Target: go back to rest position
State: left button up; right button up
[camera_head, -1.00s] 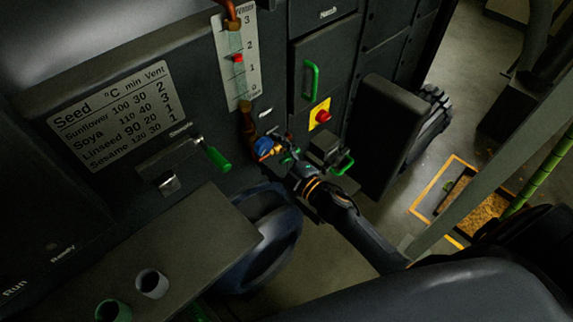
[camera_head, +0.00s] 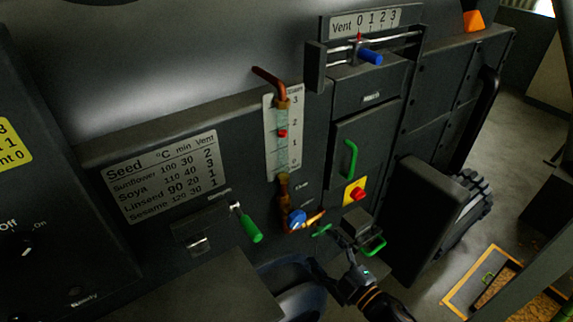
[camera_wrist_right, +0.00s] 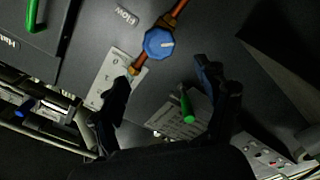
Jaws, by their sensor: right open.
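My right gripper (camera_head: 335,240) is low and right of centre in the head view, in front of the machine's dark panel, just right of a blue valve knob (camera_head: 297,219) on a copper pipe. In the right wrist view the fingers of the right gripper (camera_wrist_right: 165,95) are spread apart with nothing between them. The blue knob (camera_wrist_right: 159,43) shows beyond the fingertips there, apart from them. My left gripper is not in view.
A green-handled lever (camera_head: 252,230) sticks out left of the valve. A green door handle (camera_head: 350,159), a red button (camera_head: 358,194) and a dark box (camera_head: 425,210) are to the right. A vent slider with blue handle (camera_head: 370,57) is above. Floor shows at far right.

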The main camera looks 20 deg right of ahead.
jog(key=shift+f, duration=0.1)
jog(key=s+d+f+m+g+h, duration=0.1)
jog(key=s+f+m+g+h, duration=0.15)
jog(key=f, duration=0.65)
jog(key=s+d+f+m+g+h, duration=0.15)
jog(key=s+f, duration=0.25)
jog(key=f, duration=0.5)
jog(key=s+d+f+m+g+h, duration=0.1)
jog(key=s+d+f+m+g, duration=0.15)
jog(key=f, duration=0.65)
jog(key=s+f+m+g, duration=0.2)
jog(key=s+f, duration=0.4)
jog(key=s, duration=0.4)
jog(key=s+a+f+m+g, duration=0.1)
jog(key=s+f+g, duration=0.3)
jog(key=s, duration=0.6)
jog(key=s+a+f+m+g+h, duration=0.1)
jog(key=s+f+m+g, duration=0.1)
jog(key=s+f, duration=0.6)
jog(key=shift+s+a+f+m+g, duration=0.3)
jog(key=shift+s+g, duration=0.45)
jog(key=shift+s, duration=0.35)
